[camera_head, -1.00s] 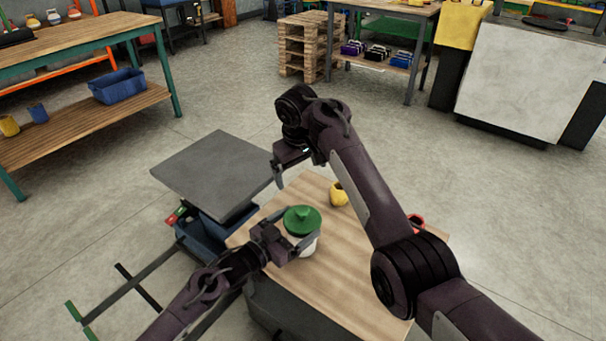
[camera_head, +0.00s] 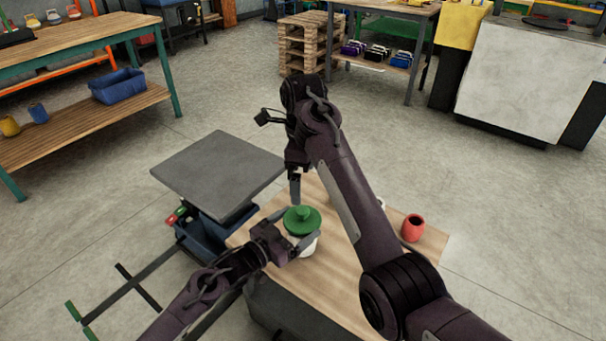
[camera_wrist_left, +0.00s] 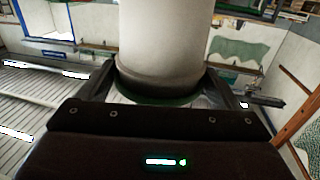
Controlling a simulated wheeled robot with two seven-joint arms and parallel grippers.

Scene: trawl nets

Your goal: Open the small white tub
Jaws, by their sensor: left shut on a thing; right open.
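The small white tub (camera_head: 306,248) stands on the wooden worktop (camera_head: 341,288) with a green knobbed lid (camera_head: 302,220) on top. My left gripper (camera_head: 295,238) is shut on the tub, with one finger on each side of it. The left wrist view shows the tub's pale body (camera_wrist_left: 165,40) between the two fingers, with a dark green rim. My right gripper (camera_head: 295,190) is open and points down, above and just behind the lid, apart from it as far as I can tell. Its fingers overlap in the head view.
A red cup (camera_head: 413,228) stands at the worktop's right. Another pale object (camera_head: 380,204) is mostly hidden behind my right arm. A grey platform (camera_head: 218,172) lies left of the worktop. Shelves and a pallet stack (camera_head: 303,45) stand farther back.

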